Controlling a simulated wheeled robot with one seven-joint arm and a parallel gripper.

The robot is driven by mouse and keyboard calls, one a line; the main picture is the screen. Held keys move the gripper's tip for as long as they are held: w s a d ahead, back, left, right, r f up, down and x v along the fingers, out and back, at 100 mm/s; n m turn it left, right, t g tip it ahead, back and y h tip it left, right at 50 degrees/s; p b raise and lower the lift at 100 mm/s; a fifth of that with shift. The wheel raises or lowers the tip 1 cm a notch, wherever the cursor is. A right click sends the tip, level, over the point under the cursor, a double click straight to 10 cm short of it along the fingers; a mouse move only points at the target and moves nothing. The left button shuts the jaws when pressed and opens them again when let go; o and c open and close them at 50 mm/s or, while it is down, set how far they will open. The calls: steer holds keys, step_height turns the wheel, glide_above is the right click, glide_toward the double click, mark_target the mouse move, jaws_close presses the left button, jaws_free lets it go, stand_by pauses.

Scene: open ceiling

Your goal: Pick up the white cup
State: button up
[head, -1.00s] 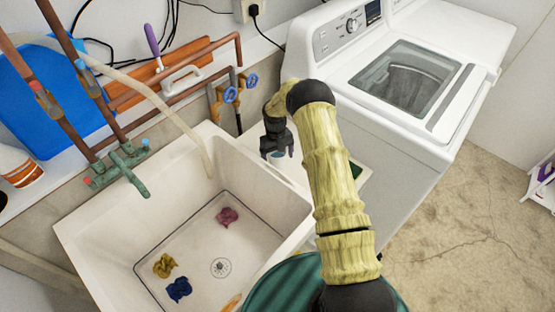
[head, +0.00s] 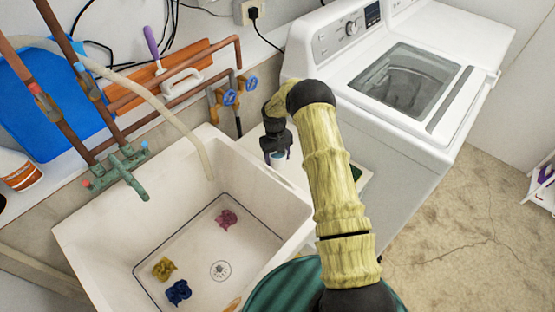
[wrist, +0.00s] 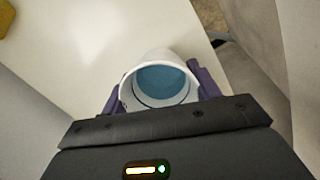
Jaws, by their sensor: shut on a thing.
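The white cup (wrist: 160,60) shows in the wrist view with its open mouth toward the camera and a blue inside. My gripper (wrist: 158,92) has one dark purple finger on each side of the cup and is shut on it. In the head view my gripper (head: 276,158) is between the sink and the washing machine, over a white surface. There the cup is mostly hidden by the gripper. I cannot tell whether the cup still touches the surface under it.
A white sink (head: 100,232) with several crumpled cloths in it is at the left. A white washing machine (head: 385,130) stands at the right. Pipes with blue valve handles (head: 230,98) run along the wall behind the gripper. A white ledge (wrist: 85,50) shows in the wrist view.

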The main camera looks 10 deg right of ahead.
step_height(320, 180, up, 9)
steer(key=b, duration=0.1)
steer(key=shift+r, duration=0.15)
stand_by(0.5)
